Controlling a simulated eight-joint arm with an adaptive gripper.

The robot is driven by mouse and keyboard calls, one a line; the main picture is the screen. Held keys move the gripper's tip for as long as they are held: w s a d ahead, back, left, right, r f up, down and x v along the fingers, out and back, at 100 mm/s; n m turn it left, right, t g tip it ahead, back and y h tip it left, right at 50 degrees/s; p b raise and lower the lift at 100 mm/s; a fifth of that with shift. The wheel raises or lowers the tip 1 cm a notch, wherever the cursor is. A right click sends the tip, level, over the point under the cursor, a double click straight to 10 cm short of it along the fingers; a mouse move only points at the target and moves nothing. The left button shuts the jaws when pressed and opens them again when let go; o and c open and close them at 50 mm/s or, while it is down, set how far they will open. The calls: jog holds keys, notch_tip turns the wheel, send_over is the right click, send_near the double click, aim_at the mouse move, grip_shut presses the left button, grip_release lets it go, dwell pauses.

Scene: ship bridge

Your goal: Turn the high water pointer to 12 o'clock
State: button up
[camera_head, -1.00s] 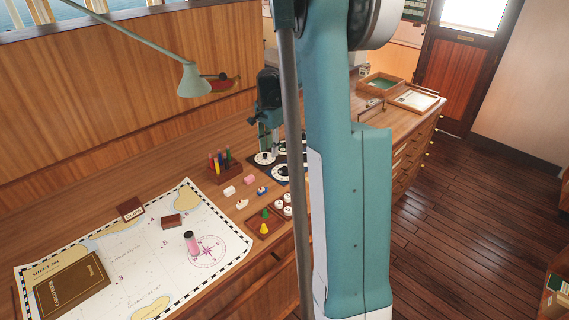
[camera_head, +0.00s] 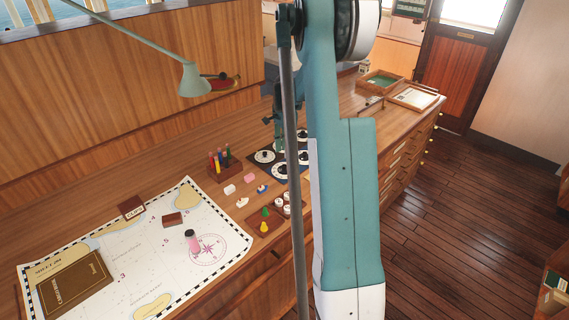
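A dark board with several round white dials stands on the wooden desk, partly behind my arm. One dial (camera_head: 264,156) shows at its upper left, another dial (camera_head: 281,171) at its lower middle, and more dials show to the right of the grey pole. I cannot tell which one carries the high water pointer, nor where any pointer aims. My gripper (camera_head: 279,146) is small and partly hidden by the pole and my arm. It is over the dial board, near the middle dials. Its fingers are too small and hidden to tell whether they touch anything.
A pen rack (camera_head: 224,165), small coloured blocks and a wooden tray with game-like pieces (camera_head: 264,222) stand just left of the board. A chart (camera_head: 130,262) covers the front left desk. A green lamp (camera_head: 194,79) hangs over the back. Trays (camera_head: 380,83) lie far right.

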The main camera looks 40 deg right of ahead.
aim_at(285, 165)
jog(key=shift+f, duration=0.15)
jog(key=shift+f, duration=3.75)
jog(key=c, duration=0.9)
